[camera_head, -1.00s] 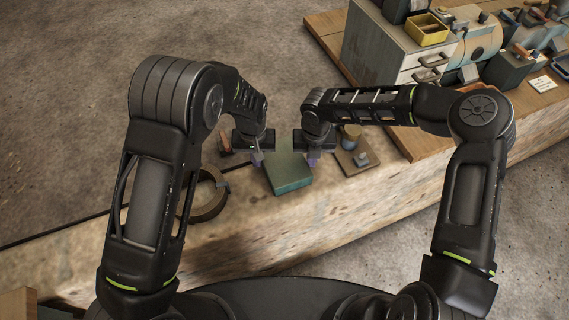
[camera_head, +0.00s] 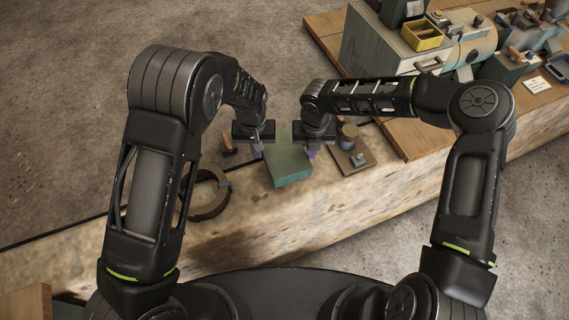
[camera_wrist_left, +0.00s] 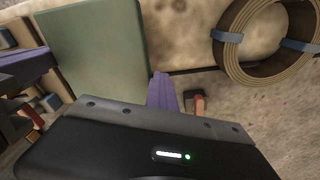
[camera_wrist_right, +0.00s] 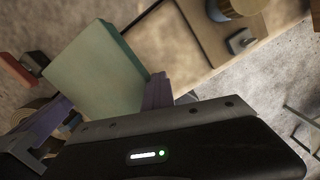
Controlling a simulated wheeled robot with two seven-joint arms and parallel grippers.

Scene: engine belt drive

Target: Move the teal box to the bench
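The teal box (camera_head: 289,165) is between my two grippers, over the pale, stained surface (camera_head: 330,205). My left gripper (camera_head: 257,151) is at its left side and my right gripper (camera_head: 311,152) at its right side. Each gripper's purple fingers look closed together and lie against or very near the box's side. The box fills much of the left wrist view (camera_wrist_left: 92,50) and shows in the right wrist view (camera_wrist_right: 95,75). Whether its underside touches anything is hidden. The wooden bench (camera_head: 413,138) is at the upper right.
A coiled brown belt (camera_head: 208,198) lies left of the box. A small board (camera_head: 352,160) with a round tan-topped part (camera_head: 348,134) is just to the right. A drawer cabinet (camera_head: 385,50), a yellow tray (camera_head: 422,38) and machine parts crowd the bench. A red-handled tool (camera_head: 228,140) is behind my left gripper.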

